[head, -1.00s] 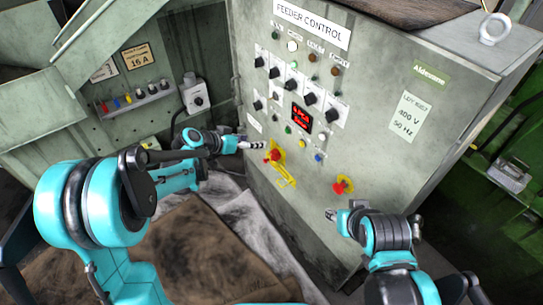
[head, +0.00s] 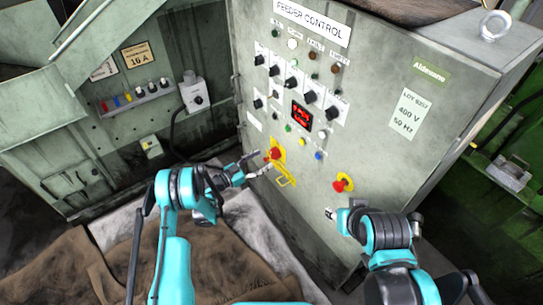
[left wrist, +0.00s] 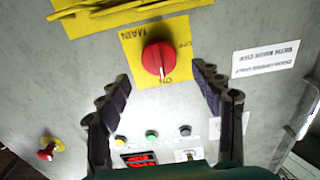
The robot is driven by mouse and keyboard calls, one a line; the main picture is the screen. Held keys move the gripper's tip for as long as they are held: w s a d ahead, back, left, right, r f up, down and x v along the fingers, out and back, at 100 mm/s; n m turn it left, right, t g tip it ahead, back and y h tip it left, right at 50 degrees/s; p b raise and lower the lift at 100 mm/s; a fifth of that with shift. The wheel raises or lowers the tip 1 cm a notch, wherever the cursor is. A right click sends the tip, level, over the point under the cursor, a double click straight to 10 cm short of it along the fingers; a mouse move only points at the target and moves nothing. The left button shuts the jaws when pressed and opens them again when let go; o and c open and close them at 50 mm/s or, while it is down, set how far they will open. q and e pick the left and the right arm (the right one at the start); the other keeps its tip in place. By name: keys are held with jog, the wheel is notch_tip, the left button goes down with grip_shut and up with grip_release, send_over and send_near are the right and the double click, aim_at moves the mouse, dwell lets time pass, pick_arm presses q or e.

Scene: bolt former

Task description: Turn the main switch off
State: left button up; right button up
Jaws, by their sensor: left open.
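The main switch (head: 275,155) is a red rotary knob on a yellow plate, low on the front of the grey feeder control cabinet. In the left wrist view the knob (left wrist: 156,58) shows large, with its white mark toward ON; OFF is lettered at the plate's right. My left gripper (head: 262,173) is just below and in front of the switch in the head view. In the left wrist view its open fingers (left wrist: 160,74) stand either side of the knob, not visibly touching it. My right gripper (head: 330,213) is below the red emergency button, its finger opening unclear.
The red mushroom button (head: 343,184) sits right of the switch. A yellow bracket-like part (head: 285,180) lies just below the switch. Selector knobs, lamps and a red display (head: 301,116) fill the panel above. A brown cloth (head: 200,255) lies below my left arm.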

aim_at(272, 155)
pick_arm(q)
jog(key=b+x, duration=0.1)
jog(key=x, duration=0.4)
jog(key=shift+w+d, duration=0.2)
jog(key=c, duration=1.1)
